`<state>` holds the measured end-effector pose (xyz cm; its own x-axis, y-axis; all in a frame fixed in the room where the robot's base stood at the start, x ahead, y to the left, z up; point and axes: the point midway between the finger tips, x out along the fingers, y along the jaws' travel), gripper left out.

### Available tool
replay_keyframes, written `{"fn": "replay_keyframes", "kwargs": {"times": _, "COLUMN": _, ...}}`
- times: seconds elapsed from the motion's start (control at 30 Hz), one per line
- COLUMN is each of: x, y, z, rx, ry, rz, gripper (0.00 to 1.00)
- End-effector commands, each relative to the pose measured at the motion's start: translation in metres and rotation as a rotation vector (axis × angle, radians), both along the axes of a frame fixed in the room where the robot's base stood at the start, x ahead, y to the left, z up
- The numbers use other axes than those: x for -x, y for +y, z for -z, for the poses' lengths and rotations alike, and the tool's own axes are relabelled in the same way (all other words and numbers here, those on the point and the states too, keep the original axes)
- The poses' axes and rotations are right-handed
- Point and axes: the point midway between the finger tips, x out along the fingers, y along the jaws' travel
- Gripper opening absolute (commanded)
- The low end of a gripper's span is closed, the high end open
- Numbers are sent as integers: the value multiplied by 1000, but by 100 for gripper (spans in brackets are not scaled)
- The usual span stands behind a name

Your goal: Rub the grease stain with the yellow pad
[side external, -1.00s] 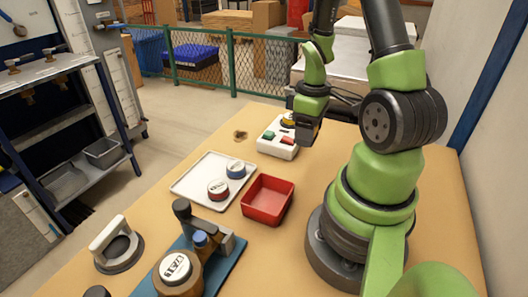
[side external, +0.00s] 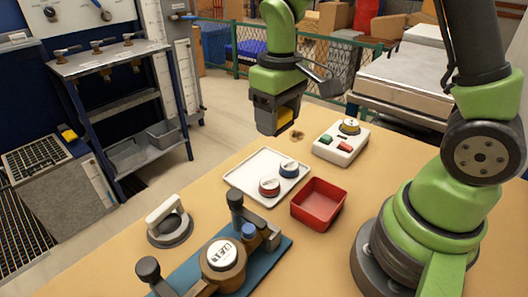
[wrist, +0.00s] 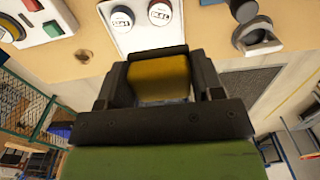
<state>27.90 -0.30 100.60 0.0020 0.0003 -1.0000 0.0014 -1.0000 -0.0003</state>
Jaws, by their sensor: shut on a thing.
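My gripper (side external: 275,118) is shut on the yellow pad (side external: 286,116), held in the air near the far left edge of the table. In the wrist view the pad (wrist: 160,77) sits between the two dark fingers. The grease stain (side external: 297,135) is a small brown patch on the tan tabletop, just right of and below the gripper in the side view. In the wrist view the stain (wrist: 82,55) lies to the left of the pad, apart from it.
A white control box (side external: 341,144) with coloured buttons stands right of the stain. A clamp fixture on a blue base (side external: 272,248) and a handled grey disc (side external: 170,225) are nearer.

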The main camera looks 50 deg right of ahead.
Motion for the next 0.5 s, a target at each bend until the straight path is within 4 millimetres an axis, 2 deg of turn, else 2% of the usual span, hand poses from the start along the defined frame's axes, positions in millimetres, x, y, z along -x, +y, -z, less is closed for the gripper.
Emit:
{"fn": "replay_keyframes", "kwargs": {"times": 0.17, "x": -33, "y": -24, "z": 6, "rx": 3, "ry": 2, "rz": 1, "gripper": 34}}
{"fn": "replay_keyframes", "kwargs": {"times": 0.3, "x": -67, "y": -60, "z": 17, "rx": 5, "ry": 7, "rz": -2, "gripper": 34}}
{"fn": "replay_keyframes", "kwargs": {"times": 0.5, "x": -100, "y": -120, "z": 37, "rx": 5, "ry": 12, "rz": -5, "gripper": 34}}
